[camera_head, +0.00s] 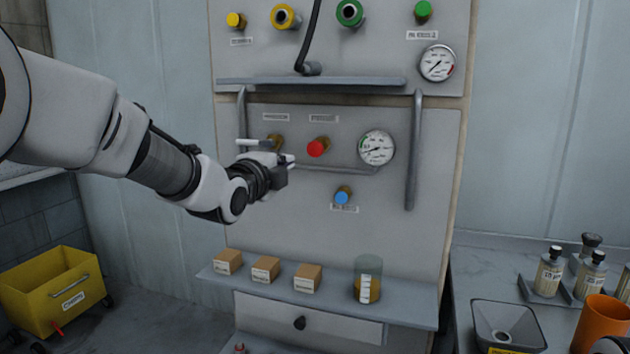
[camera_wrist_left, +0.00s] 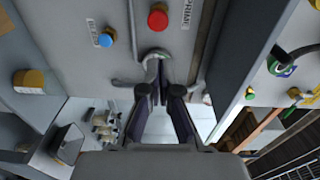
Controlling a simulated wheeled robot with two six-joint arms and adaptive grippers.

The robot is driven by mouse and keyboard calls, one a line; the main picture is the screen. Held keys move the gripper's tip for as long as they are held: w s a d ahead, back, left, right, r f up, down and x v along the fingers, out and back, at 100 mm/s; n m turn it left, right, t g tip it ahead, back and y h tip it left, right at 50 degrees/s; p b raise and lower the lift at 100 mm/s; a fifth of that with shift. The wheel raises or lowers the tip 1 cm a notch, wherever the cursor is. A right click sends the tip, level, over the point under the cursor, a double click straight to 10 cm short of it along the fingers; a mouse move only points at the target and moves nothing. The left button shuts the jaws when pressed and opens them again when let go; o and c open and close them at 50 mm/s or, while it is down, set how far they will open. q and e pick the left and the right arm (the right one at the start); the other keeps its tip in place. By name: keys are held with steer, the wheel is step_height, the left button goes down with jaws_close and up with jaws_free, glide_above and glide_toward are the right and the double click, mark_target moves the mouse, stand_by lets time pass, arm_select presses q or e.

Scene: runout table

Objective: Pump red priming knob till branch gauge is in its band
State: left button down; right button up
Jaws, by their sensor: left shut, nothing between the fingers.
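The red knob (camera_head: 318,148) sticks out of the lower panel, and it also shows in the left wrist view (camera_wrist_left: 158,18). A round white gauge (camera_head: 376,148) with a green band on its left side is to the right of the knob. Its needle is too small to read surely. My left gripper (camera_head: 290,161) is shut and empty, in front of the panel just left of and slightly below the red knob in the picture. In the left wrist view its fingers (camera_wrist_left: 160,92) point toward the panel, apart from the knob. My right gripper is out of view.
A blue knob (camera_head: 342,196) is below the red one. Vertical grey handles (camera_head: 412,150) flank the lower panel. A second gauge (camera_head: 437,62) is higher up. A shelf (camera_head: 400,306) below carries small boxes (camera_head: 265,268) and a glass beaker (camera_head: 367,280).

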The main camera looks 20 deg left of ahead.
arm_select(q)
steer(key=w+a, duration=0.1)
steer(key=w, duration=0.1)
steer(key=p, duration=0.6)
glide_toward(313, 149)
steer(key=w, duration=0.7)
steer(key=shift+w+d+f, duration=0.15)
steer(key=shift+d, duration=0.1)
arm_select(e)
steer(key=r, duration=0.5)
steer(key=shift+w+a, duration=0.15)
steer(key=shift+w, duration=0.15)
